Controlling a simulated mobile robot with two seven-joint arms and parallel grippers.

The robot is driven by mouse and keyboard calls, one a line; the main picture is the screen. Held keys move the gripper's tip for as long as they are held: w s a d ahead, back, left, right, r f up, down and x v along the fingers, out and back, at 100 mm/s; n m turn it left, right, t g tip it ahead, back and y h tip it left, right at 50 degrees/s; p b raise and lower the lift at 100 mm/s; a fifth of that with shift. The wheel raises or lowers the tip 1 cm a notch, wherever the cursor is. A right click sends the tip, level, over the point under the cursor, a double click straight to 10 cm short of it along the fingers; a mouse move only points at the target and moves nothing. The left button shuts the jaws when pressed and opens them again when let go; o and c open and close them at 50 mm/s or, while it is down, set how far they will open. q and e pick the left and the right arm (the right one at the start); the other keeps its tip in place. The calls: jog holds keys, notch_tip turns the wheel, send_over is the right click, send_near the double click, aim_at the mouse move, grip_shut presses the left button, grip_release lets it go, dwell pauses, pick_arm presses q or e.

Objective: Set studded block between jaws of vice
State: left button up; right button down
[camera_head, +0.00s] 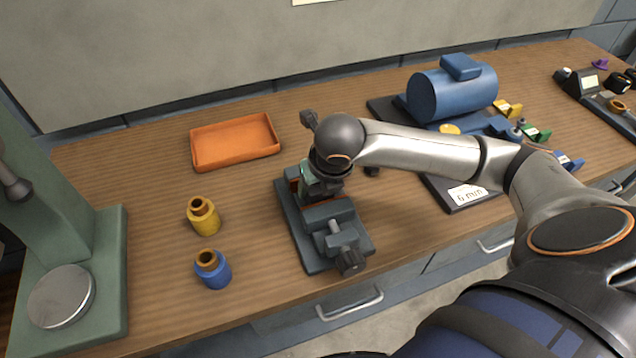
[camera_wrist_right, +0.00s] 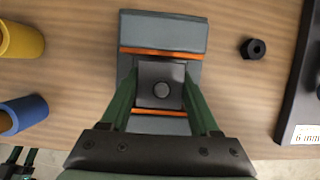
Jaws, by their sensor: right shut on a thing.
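The vice (camera_head: 327,214) is grey with orange-lined jaws and stands near the table's front edge. It also shows in the right wrist view (camera_wrist_right: 165,32). My right gripper (camera_head: 318,186) is over the jaws, pointing down; its green fingers (camera_wrist_right: 162,100) are shut on the sides of the studded block (camera_wrist_right: 149,75). The block is dark grey and square with a round stud on top. From above it lies between the two orange strips; how deep it sits cannot be told. What seems to be my left gripper (camera_wrist_right: 20,158) shows partly at the wrist view's lower left corner.
Yellow (camera_head: 205,219) and blue (camera_head: 213,272) pots stand left of the vice. An orange tray (camera_head: 235,153) lies behind. A green press (camera_head: 108,270) stands far left. A blue motor-like machine (camera_head: 440,95) is at the right. A small black nut-like part (camera_wrist_right: 253,48) lies beside the vice.

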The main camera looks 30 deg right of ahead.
jog(key=shift+w+f, duration=0.1)
jog(key=shift+f, duration=0.2)
jog(key=shift+c, duration=1.8)
grip_release()
jog(key=o, duration=0.3)
jog(key=shift+f, duration=0.2)
jog(key=shift+r, duration=0.15)
